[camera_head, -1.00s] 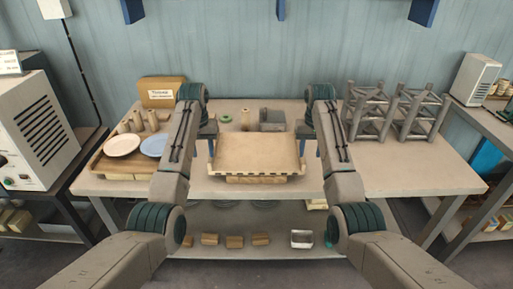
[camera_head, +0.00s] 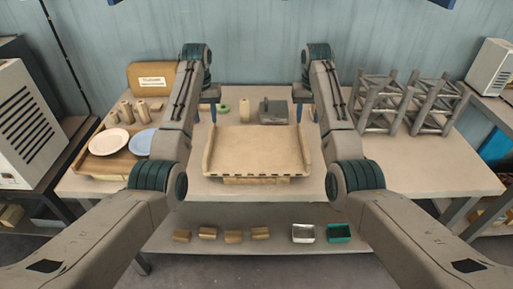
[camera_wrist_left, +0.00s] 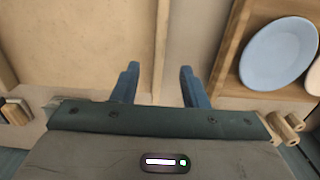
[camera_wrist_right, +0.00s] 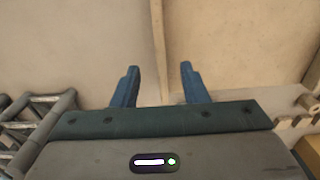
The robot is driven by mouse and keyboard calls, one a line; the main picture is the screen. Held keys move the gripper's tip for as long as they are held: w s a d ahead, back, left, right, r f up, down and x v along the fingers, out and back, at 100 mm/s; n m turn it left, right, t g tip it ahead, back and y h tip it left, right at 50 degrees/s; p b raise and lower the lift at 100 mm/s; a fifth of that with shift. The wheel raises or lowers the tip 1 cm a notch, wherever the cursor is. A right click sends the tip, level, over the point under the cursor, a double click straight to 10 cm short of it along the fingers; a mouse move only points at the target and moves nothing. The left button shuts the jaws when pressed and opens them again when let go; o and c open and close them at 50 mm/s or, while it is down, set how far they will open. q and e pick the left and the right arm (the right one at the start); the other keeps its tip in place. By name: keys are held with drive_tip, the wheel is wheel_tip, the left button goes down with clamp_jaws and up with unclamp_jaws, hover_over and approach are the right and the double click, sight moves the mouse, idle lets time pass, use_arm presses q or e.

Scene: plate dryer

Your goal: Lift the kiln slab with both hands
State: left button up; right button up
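The kiln slab (camera_head: 255,145) is a tan board with raised side rims, lying level on the table in the head view. My left gripper (camera_head: 206,114) hangs near its far left corner. In the left wrist view the slab's left rim (camera_wrist_left: 162,45) runs into the gap between the two blue fingers (camera_wrist_left: 157,88). My right gripper (camera_head: 304,112) hangs near the far right corner. In the right wrist view the right rim (camera_wrist_right: 158,40) runs into the gap between its fingers (camera_wrist_right: 160,88). Both grippers are open. Whether the fingertips reach below the rim tops cannot be told.
A wooden tray (camera_head: 85,160) with a white plate (camera_head: 109,142) and a blue plate (camera_head: 144,141) is left of the slab. Grey metal frames (camera_head: 385,103) stand at the right. Small cylinders and a grey block (camera_head: 273,112) are behind the slab. The right tabletop (camera_head: 430,170) is mostly clear.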

sight(209, 138)
use_arm(q)
wheel_tip(209, 138, down, 11)
drive_tip(key=shift+w+r, duration=0.15)
use_arm(e)
wheel_tip(209, 138, down, 11)
drive_tip(key=shift+w+r, duration=0.15)
drive_tip(key=shift+r, duration=0.05)
use_arm(q)
clamp_jaws()
use_arm(e)
clamp_jaws()
use_arm(q)
drive_tip(key=shift+r, duration=0.2)
use_arm(e)
drive_tip(key=shift+r, duration=0.1)
idle(0.4)
